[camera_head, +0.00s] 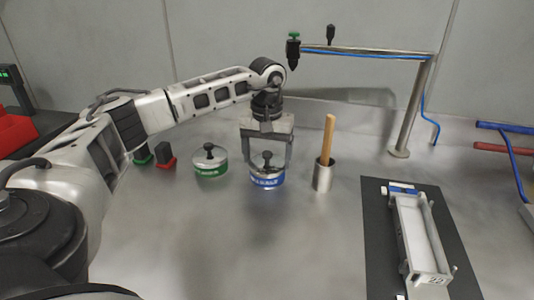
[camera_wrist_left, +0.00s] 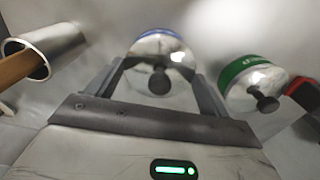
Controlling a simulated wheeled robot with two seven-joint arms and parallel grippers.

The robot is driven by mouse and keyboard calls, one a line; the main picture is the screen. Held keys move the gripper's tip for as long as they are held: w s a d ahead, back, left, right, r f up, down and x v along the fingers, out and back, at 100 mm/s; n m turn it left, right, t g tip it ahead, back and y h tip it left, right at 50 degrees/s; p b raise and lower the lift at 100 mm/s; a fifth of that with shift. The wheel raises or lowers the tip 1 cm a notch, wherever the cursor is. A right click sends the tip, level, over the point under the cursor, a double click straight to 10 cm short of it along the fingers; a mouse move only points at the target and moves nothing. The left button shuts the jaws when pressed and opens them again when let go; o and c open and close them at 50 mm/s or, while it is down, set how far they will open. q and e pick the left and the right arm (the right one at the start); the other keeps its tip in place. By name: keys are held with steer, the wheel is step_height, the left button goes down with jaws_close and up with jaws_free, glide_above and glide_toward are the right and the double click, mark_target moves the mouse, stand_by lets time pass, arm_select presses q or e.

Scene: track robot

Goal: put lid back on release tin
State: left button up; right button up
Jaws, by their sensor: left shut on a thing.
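The blue-labelled tin (camera_head: 268,183) stands on the metal bench, and its lettering is too small to read. Its silver lid with a black knob sits at its top; the knob and lid also show in the wrist view (camera_wrist_left: 160,50). My left gripper (camera_head: 267,164) points down over this tin, one finger on each side of the lid, shut on it. I cannot tell whether the lid is fully seated. A green-labelled tin (camera_head: 211,168) with its own black-knobbed lid stands to the left. It also shows in the wrist view (camera_wrist_left: 245,80). My right gripper is not in view.
A metal cup (camera_head: 323,178) with a wooden handle (camera_head: 328,138) stands close right of the blue tin. A black mat (camera_head: 375,230) with a white fixture (camera_head: 415,240) lies front right. A metal post (camera_head: 412,110) stands behind.

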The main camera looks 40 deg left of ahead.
arm_select(q)
steer(key=o, duration=0.9)
steer(key=shift+r+p, duration=3)
steer(key=shift+r, duration=0.55)
steer(key=shift+c, duration=0.2)
jaws_close()
